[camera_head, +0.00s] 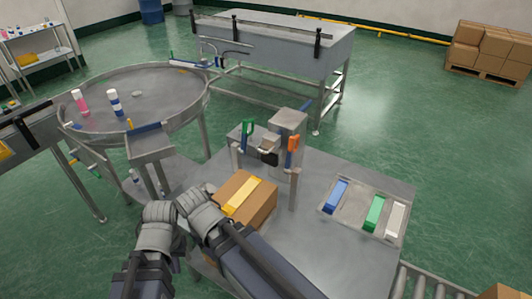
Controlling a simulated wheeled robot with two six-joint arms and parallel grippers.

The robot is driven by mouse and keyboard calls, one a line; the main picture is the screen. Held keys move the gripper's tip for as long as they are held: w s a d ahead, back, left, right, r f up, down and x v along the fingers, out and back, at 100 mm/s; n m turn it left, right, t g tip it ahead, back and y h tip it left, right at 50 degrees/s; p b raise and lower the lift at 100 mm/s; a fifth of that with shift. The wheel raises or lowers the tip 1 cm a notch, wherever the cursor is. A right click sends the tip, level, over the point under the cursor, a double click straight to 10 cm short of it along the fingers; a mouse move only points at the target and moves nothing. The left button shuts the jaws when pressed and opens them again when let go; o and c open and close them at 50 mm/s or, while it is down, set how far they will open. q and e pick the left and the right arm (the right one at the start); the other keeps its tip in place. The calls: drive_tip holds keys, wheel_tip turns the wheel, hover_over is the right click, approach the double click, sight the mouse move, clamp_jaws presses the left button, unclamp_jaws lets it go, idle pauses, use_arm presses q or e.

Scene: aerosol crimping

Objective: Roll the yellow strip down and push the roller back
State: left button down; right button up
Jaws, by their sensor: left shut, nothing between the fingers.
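A brown cardboard box (261,208) stands on the grey work table (330,255). A yellow strip (243,197) runs across its top. Just behind the box is a grey metal stand (288,122) with a green handle (247,135), an orange handle (292,145) and a small black part (269,158). I cannot tell which part is the roller. My left gripper (190,203) is at the box's left front side, shut and empty. Its fingertips are hard to make out, and I cannot tell if it touches the box.
A tray (355,213) with blue, green and white blocks lies on the table's right. A round table (165,95) with small bottles stands back left. A roller conveyor (425,287) is at bottom right. The table between box and tray is mostly clear.

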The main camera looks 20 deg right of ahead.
sight(262, 151)
drive_tip(key=w+d+h+b, duration=0.1)
drive_tip(key=w+d+h, duration=0.1)
drive_tip(key=w, duration=0.3)
drive_tip(key=w+d+t+h+b, duration=0.1)
drive_tip(key=w+d+h+b, duration=0.1)
drive_tip(key=w+d, duration=0.3)
drive_tip(key=w+d+t+h+b, duration=0.1)
drive_tip(key=w+d+h+b, duration=0.1)
drive_tip(key=w, duration=0.3)
drive_tip(key=shift+d+f, duration=0.35)
drive_tip(key=shift+d, duration=0.45)
drive_tip(key=w+d+r+h+b, duration=0.1)
drive_tip(key=w, duration=0.1)
drive_tip(key=w+d+r+h+b, duration=0.1)
drive_tip(key=w+d, duration=0.1)
drive_tip(key=w+d+r+h+b, duration=0.1)
drive_tip(key=w+h, duration=0.1)
drive_tip(key=shift+w+d+m, duration=0.2)
drive_tip(key=shift+d+m, duration=0.1)
drive_tip(key=shift+d, duration=0.05)
drive_tip(key=w+d+r+t+h+b, duration=0.1)
drive_tip(key=w+d+r+h+b, duration=0.15)
drive_tip(key=w+r+h, duration=0.2)
drive_tip(key=shift+y, duration=0.35)
drive_tip(key=shift+r+b+x, duration=0.1)
drive_tip(key=shift+b+x, duration=0.1)
drive_tip(key=shift+x, duration=1.95)
drive_tip(key=shift+r+b+x, duration=0.15)
drive_tip(key=shift+b+x, duration=0.05)
drive_tip(key=shift+x, duration=2)
